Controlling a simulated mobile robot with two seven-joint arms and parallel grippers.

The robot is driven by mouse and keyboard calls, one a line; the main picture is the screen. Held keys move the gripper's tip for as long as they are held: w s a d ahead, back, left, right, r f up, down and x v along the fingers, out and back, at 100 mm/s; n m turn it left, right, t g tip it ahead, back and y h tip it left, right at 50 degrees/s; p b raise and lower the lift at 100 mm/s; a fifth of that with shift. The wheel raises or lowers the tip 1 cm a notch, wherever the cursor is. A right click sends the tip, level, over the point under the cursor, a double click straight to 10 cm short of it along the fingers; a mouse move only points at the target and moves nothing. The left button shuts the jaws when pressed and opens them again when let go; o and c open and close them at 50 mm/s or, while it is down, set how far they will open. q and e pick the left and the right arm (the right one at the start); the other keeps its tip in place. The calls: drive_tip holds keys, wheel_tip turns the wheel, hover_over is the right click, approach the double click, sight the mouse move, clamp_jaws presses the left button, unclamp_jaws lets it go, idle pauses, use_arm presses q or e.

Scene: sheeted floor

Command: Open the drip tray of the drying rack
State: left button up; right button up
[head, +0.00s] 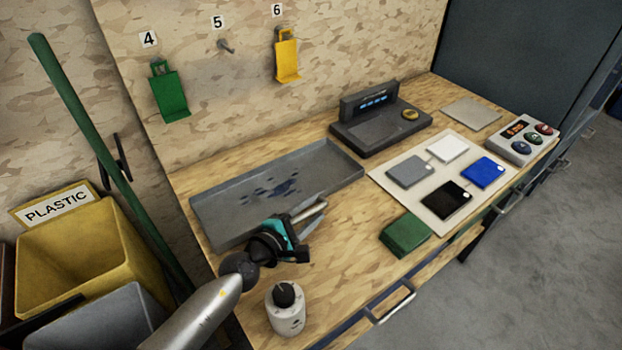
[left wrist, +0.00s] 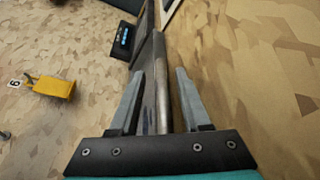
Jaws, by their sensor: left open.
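A shallow grey metal tray (head: 330,165) with dark blue stains lies on the wooden bench against the wall; I cannot tell whether it is the drip tray. No drying rack is recognisable. My left gripper (head: 318,214) is open over the near long side of this tray. In the left wrist view the two fingers (left wrist: 160,75) stand apart, with a narrow grey edge (left wrist: 160,95), seemingly the tray's wall, running between them. Whether either finger touches it cannot be told. My right gripper is not in view.
A white bottle with a black knob (head: 288,312) stands near my left arm. A green block (head: 405,235), a board with several coloured squares (head: 383,176), a dark scale (head: 360,135) and a button box (head: 510,150) occupy the right. Drawer handles (head: 390,302) project at the front. Yellow bin (head: 60,258) stands left.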

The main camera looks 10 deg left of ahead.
use_arm(q)
wheel_tip(320, 180, up, 20)
drive_tip(key=p, duration=1.5)
drive_tip(key=shift+f, duration=0.2)
drive_tip(key=shift+c, duration=0.3)
